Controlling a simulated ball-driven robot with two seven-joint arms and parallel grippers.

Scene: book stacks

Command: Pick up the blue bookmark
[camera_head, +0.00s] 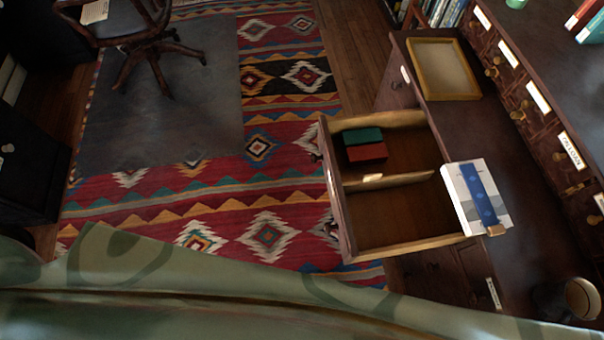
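The blue bookmark (480,195) is a flat blue strip with small lighter marks. It lies lengthwise on top of a white book or block (457,208) with grey patches. That white thing rests at the right edge of the open drawer (400,226), on the dark desk top. A small tan piece (496,230) shows at the bookmark's lower end. Neither of my grippers is in view.
The open drawer holds a green box (362,136) and a red box (367,152) in its far compartment. A yellow-framed tray (440,96) lies on the desk beyond. A cup (580,298) stands at lower right. Green patterned fabric (200,275) crosses the foreground.

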